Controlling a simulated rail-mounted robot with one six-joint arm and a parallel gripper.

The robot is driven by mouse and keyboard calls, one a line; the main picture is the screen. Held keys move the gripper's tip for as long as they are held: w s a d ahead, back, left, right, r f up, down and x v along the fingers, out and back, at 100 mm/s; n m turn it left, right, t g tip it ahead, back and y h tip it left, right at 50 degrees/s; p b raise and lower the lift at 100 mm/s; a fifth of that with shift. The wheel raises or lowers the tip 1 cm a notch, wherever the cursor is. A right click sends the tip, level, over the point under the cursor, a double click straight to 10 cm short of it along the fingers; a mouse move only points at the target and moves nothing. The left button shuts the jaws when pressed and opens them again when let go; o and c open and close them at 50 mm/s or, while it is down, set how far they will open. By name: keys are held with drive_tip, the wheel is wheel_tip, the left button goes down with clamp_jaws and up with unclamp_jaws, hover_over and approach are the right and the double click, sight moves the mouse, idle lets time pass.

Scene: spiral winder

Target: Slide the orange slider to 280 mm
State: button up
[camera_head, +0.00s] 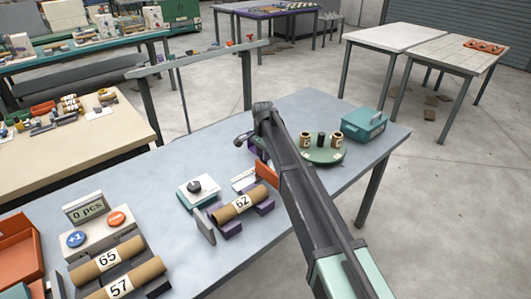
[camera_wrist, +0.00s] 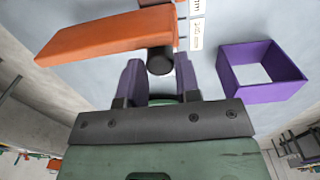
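The orange slider (camera_head: 266,171) stands on the blue-grey table, beside a white scale strip (camera_head: 243,179); my arm partly hides it in the head view. In the wrist view the orange slider (camera_wrist: 105,40) shows as a long orange plate with a black round knob (camera_wrist: 160,60) at its end. The white scale (camera_wrist: 195,30) runs beside it; its small print is hard to read. My gripper (camera_wrist: 159,68) is open, with its two purple fingers apart on either side of the knob. A gap shows at each side of the knob, and I cannot tell how deep it sits between them.
A hollow purple square holder (camera_wrist: 286,94) is right of the fingers in the wrist view. A green turntable (camera_head: 322,156) with small jars and a teal box (camera_head: 364,124) stand to the right.

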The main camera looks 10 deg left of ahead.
drive_tip(key=o, duration=0.4)
wheel_tip(320, 180, up, 11)
drive_tip(key=p, duration=1.1)
drive_tip(key=shift+f, duration=0.15)
